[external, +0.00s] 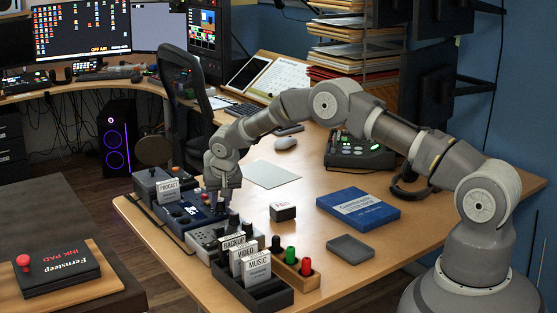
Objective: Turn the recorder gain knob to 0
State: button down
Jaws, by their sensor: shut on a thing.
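My gripper (224,200) points straight down over the row of desk devices at the table's left edge. It is shut at the right end of a dark blue device (178,214) with small buttons and a display, which looks like the recorder. The gain knob is hidden by the fingers, so its setting cannot be read. A grey device (205,236) with dark knobs stands just in front of the gripper.
A black card holder (262,294) with labelled cards stands in front. Beside it is a wooden holder (285,271) with coloured pegs. A dark block (282,212), a blue book (358,207) and a grey pad (350,247) lie to the right. The desk between them is clear.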

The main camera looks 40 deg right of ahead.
jog(key=shift+n, duration=0.3)
jog(key=shift+d+r+n+y+p, duration=0.1)
jog(key=shift+n+y+p, duration=0.4)
jog(key=shift+n, duration=0.4)
jog(key=n+y+p, duration=0.1)
jog(key=n, duration=0.3)
jog(key=shift+d+y, duration=0.1)
jog(key=shift+y, duration=0.3)
jog(key=n+y, duration=0.1)
jog(key=n, duration=0.2)
jog(key=shift+w+n+g+b, duration=0.1)
jog(key=shift+n+g+b, duration=0.2)
jog(key=shift+n+g, duration=0.1)
jog(key=shift+d+n+g+y+b, duration=0.1)
jog(key=shift+n+g+y+b, duration=0.3)
jog(key=shift+n, duration=0.9)
jog(key=c, duration=0.9)
grip_release()
jog(key=shift+o, duration=0.2)
jog(key=p+v, duration=0.2)
jog(key=v, duration=0.5)
jog(key=shift+r+p, duration=0.25)
jog(key=shift+p, duration=0.15)
